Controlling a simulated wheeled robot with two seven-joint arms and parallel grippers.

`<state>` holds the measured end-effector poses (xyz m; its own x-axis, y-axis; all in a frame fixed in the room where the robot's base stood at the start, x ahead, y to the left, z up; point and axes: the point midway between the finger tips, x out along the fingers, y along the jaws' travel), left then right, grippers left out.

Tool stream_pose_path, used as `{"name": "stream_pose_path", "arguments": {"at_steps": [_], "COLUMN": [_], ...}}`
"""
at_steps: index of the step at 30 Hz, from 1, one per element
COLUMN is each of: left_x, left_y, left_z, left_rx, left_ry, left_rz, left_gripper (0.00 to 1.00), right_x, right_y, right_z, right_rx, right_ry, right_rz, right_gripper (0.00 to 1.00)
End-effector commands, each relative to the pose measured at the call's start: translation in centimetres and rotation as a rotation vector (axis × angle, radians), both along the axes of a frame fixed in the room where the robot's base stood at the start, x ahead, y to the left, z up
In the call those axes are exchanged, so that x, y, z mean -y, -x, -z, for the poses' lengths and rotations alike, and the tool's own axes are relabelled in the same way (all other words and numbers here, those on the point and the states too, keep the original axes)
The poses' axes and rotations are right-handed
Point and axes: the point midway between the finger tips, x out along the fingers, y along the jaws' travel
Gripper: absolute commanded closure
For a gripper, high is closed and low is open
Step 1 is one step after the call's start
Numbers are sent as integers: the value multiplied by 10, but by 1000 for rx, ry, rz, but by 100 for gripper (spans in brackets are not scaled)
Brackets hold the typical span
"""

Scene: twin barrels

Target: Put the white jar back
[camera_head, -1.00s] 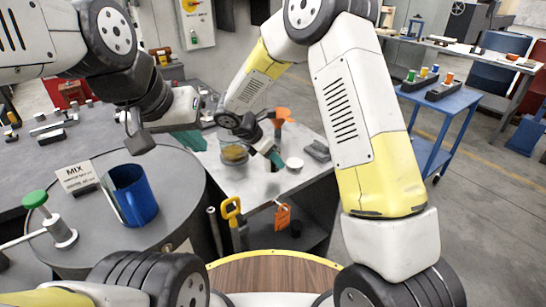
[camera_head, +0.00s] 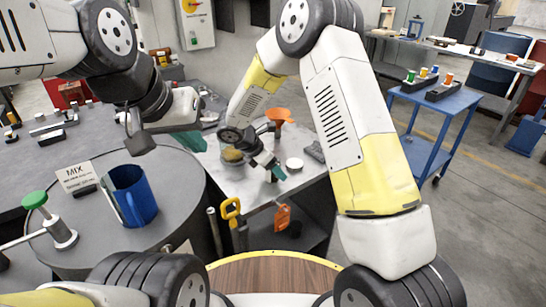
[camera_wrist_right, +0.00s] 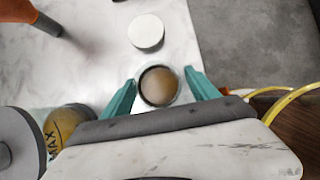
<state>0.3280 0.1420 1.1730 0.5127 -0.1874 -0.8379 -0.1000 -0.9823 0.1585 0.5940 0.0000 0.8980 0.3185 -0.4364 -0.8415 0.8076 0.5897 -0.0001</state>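A white round thing (camera_head: 294,165), a jar or its lid, stands on the pale worktop; it also shows in the right wrist view (camera_wrist_right: 146,31), just beyond my fingertips. My right gripper (camera_head: 278,172) is low over the worktop. In the right wrist view my right gripper (camera_wrist_right: 160,78) has its teal fingers apart, either side of a round open-topped vessel with brown inside (camera_wrist_right: 158,86). A gap shows beside the vessel, and I cannot tell its wall colour. My left gripper (camera_head: 188,142) hangs above the drum's far edge, its teal fingers seen side-on.
A glass container with yellowish contents (camera_wrist_right: 68,122) is close left of my right gripper. An orange funnel (camera_head: 279,115) stands behind. A blue cart (camera_head: 446,106) is off right.

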Motion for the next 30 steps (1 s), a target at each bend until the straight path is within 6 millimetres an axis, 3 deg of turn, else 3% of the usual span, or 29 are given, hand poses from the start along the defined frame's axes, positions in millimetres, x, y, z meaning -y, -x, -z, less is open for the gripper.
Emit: {"name": "stream_pose_path", "arguments": {"at_steps": [8,18,24,27,30], "left_x": [0,0,0,0,0], "left_y": [0,0,0,0,0], "left_z": [0,0,0,0,0], "left_rx": [0,0,0,0,0], "left_ry": [0,0,0,0,0], "left_rz": [0,0,0,0,0], "left_gripper": [100,100,100,100,100], "right_x": [-7,-38,-49,-49,-34], "right_y": [4,26,36,38,43], "right_z": [-15,-75,-97,-105,-122], "right_rx": [3,4,2,4,27], "right_ry": [-2,-3,-1,-8,-51], "right_rz": [-1,-1,0,13,88], "right_gripper": [31,31,31,31,31]}}
